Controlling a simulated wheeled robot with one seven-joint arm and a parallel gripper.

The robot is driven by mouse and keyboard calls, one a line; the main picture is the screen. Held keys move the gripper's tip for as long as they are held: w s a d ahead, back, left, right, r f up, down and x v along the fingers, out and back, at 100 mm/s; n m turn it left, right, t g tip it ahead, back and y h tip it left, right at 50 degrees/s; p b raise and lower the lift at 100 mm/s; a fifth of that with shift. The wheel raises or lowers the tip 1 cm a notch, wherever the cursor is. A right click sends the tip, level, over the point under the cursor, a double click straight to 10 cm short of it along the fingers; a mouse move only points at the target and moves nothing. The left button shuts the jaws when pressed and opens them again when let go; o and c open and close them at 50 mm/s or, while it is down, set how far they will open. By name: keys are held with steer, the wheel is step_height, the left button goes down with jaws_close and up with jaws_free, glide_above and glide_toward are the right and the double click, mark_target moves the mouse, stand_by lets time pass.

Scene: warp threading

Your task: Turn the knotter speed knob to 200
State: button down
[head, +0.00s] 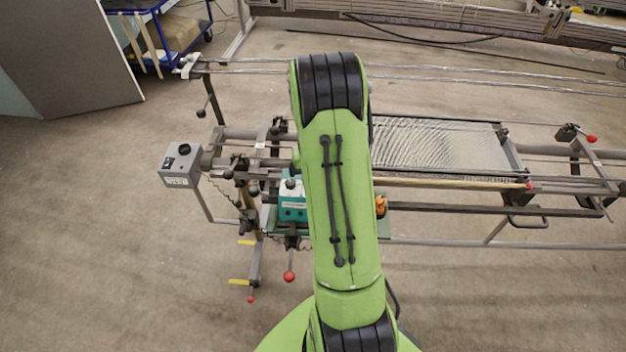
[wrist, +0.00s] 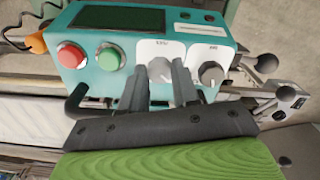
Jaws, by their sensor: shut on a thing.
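The teal knotter box (wrist: 213,29) fills the top of the wrist view, with a dark screen (wrist: 118,17). Its front carries two knobs on white panels. The left, light grey knob (wrist: 160,71) sits between the fingers of my gripper (wrist: 160,66), which is shut on it. The right, darker knob (wrist: 211,73) stands free, just right of the right finger. The small lettering and any pointer mark are too small to read, so the setting cannot be told. In the head view the box (head: 292,207) shows left of my arm, which hides my gripper and the knobs.
A red button (wrist: 70,55) and a green button (wrist: 110,57) sit left of the knobs. The box is mounted on a long metal frame (head: 440,209) with rods and levers. A grey control box (head: 181,166) stands at its left end. Open floor lies in front.

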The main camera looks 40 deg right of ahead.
stand_by(0.4)
steer(key=c, duration=1.1)
jaws_free()
step_height(320, 180, up, 16)
steer(key=p, duration=0.1)
steer(key=shift+f, duration=0.1)
